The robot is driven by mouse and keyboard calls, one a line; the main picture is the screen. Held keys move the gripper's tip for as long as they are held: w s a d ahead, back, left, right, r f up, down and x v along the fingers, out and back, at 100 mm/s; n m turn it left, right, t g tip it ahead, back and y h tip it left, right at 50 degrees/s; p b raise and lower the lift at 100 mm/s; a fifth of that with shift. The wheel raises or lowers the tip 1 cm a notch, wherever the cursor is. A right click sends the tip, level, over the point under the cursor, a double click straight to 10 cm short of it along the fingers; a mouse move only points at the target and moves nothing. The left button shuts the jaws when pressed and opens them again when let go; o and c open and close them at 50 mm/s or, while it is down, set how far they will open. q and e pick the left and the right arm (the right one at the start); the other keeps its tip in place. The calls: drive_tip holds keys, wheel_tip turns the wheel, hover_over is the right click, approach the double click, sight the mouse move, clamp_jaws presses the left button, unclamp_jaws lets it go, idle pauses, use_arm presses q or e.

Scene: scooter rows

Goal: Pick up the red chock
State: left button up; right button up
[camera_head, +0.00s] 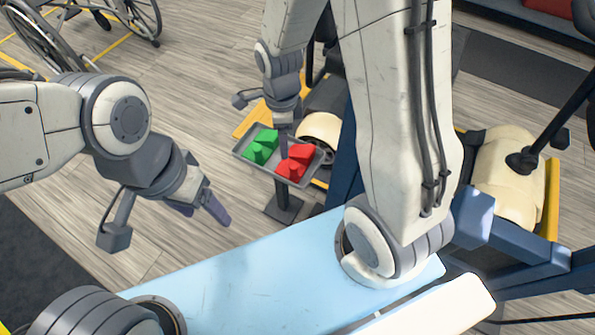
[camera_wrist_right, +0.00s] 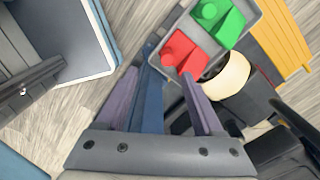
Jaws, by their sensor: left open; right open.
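The red chock (camera_head: 294,162) sits in the right part of a small grey tray (camera_head: 243,152), beside a green chock (camera_head: 261,146). In the right wrist view the red chock (camera_wrist_right: 184,52) lies just beyond the fingertips, nearer the right finger, with the green chock (camera_wrist_right: 217,22) farther up. My right gripper (camera_wrist_right: 160,76) is open, with no chock between its fingers. In the head view it reaches down by the tray's far side, its fingers partly hidden. My left gripper (camera_head: 207,207) is open and empty, left of the tray and apart from it.
The tray stands on a post with a dark foot (camera_head: 284,208). A cream rounded part (camera_head: 320,130) and blue frame bars are close to its right. A wheelchair (camera_head: 90,25) stands far left. Bare wood floor (camera_head: 190,90) lies left of the tray.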

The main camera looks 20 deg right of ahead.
sight(293, 164)
drive_tip(key=f+m, duration=0.1)
drive_tip(key=f, duration=0.1)
drive_tip(key=d+f+m+b, duration=0.1)
drive_tip(key=f, duration=0.1)
drive_tip(key=w+d+f+m+b, duration=0.1)
drive_tip(key=f, duration=0.1)
drive_tip(key=shift+d+f, duration=0.1)
drive_tip(key=shift+f, duration=0.1)
drive_tip(key=shift+f+m+b, duration=0.3)
drive_tip(key=shift+f+b, duration=0.05)
wheel_tip(293, 164, down, 4)
drive_tip(key=shift+f+b, duration=0.2)
drive_tip(key=shift+b, duration=0.7)
drive_tip(key=f+b, duration=0.2)
drive_tip(key=f, duration=0.3)
drive_tip(key=shift+d+f+b, duration=0.15)
drive_tip(key=shift+d+b, duration=0.1)
drive_tip(key=shift+b, duration=0.15)
use_arm(q)
wheel_tip(293, 164, down, 9)
use_arm(e)
drive_tip(key=shift+w, duration=0.1)
clamp_jaws()
